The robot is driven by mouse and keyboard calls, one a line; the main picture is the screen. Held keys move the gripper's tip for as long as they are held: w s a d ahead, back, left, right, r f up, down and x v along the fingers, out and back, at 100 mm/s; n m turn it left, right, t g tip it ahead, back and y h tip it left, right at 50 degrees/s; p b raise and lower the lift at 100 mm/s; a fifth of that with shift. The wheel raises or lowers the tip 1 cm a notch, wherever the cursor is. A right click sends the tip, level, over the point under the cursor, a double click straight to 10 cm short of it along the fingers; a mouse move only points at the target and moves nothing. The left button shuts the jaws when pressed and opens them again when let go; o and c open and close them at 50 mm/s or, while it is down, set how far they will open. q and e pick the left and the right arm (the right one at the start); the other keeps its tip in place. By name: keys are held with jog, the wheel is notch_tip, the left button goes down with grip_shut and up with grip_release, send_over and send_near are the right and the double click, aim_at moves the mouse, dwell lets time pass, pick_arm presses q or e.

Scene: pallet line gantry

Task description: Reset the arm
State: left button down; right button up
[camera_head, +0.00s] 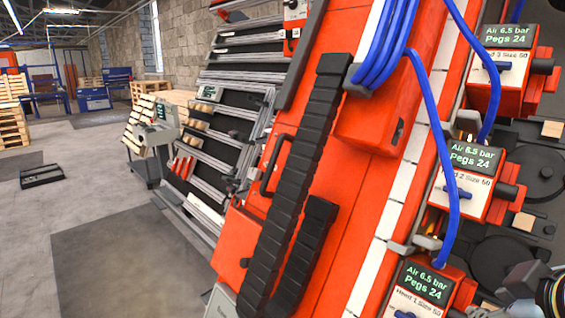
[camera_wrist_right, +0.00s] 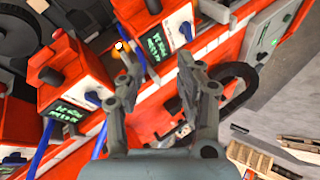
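My right gripper (camera_wrist_right: 156,68) shows in the right wrist view. Its two grey fingers are spread apart with a clear gap between them, and nothing is held. Behind the fingers is the orange gantry machine (camera_wrist_right: 222,65), with red head units and blue air hoses. The head view shows a dark, rounded piece at the bottom right corner that looks like part of my right arm, cut off by the frame edge. My left arm and left gripper are not seen in either view.
The orange gantry beam (camera_head: 355,215) with a black cable chain (camera_head: 290,190) fills the middle. Red head units (camera_head: 500,70) with displays and blue hoses (camera_head: 385,45) line the right. Racks (camera_head: 225,110) stand left of it. Open floor (camera_head: 95,180) and wooden pallets (camera_head: 10,110) lie far left.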

jog(key=s+a+f+m+g+y, duration=0.1)
jog(key=s+f+m+g, duration=0.2)
jog(key=s, duration=0.4)
jog(key=s+a+f+m+g+y, duration=0.1)
jog(key=s+a+f+m+g, duration=0.1)
jog(key=s+f, duration=0.4)
jog(key=s+d+f+b, duration=0.15)
jog(key=f+b, duration=0.55)
jog(key=f, duration=1.1)
jog(key=s+d+f+b, duration=0.15)
jog(key=f+b, duration=0.45)
jog(key=f, duration=1.2)
jog(key=s+f+b, duration=0.4)
jog(key=s+f, duration=0.2)
jog(key=f, duration=0.3)
jog(key=s+f+g+b, duration=0.1)
jog(key=s+f+b, duration=0.2)
jog(key=s+f, duration=0.3)
jog(key=s+d+f+g+b, duration=0.1)
jog(key=s+f+b, duration=0.3)
jog(key=f, duration=0.9)
jog(key=shift+s+f+m+b, duration=0.3)
jog(key=shift+s+m, duration=0.1)
jog(key=shift+s, duration=0.7)
